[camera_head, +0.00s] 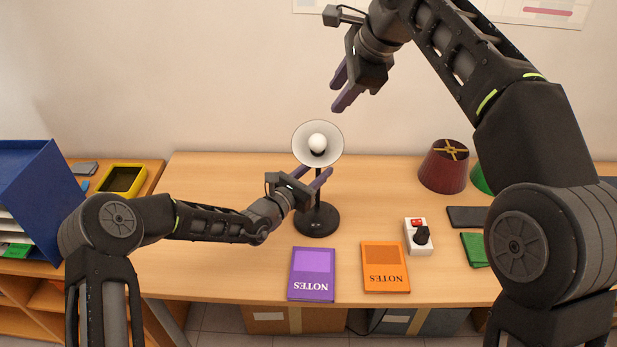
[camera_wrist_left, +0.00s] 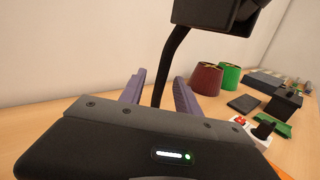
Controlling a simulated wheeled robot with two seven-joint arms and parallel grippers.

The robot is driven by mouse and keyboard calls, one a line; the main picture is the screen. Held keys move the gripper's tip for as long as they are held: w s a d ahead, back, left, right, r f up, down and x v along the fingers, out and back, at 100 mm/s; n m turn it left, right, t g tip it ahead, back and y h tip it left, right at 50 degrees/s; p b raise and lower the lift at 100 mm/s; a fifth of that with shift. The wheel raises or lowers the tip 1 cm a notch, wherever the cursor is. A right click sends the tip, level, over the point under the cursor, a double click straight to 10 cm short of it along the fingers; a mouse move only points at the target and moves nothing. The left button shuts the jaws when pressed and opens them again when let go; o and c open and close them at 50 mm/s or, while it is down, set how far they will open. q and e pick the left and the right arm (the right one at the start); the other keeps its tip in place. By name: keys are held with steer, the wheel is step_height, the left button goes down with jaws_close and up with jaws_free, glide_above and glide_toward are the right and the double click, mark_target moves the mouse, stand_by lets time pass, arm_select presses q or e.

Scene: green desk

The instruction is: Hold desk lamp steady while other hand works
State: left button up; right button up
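The desk lamp (camera_head: 317,222) stands upright on the desk, with a round black base, a dark stem and a white shade with a bulb facing me. In the left wrist view its dark stem (camera_wrist_left: 169,62) runs up between the finger pads, with gaps visible beside it. My left gripper (camera_head: 311,175) is open at the stem, below the shade; its purple fingers also show in the left wrist view (camera_wrist_left: 158,92). Contact with the stem cannot be made out. My right gripper (camera_head: 337,92) is open and empty, raised above the lamp in front of the wall.
A purple notebook (camera_head: 312,274) and an orange notebook (camera_head: 385,267) lie in front of the lamp. A white switch box (camera_head: 418,237) with a black knob and a dark red lampshade (camera_head: 444,167) are to the right. The desk left of the lamp is mostly clear.

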arm_select(q)
steer(key=shift+w+d, duration=0.2)
steer(key=shift+w, duration=0.05)
steer(key=shift+c, duration=0.6)
jaws_close()
stand_by(0.8)
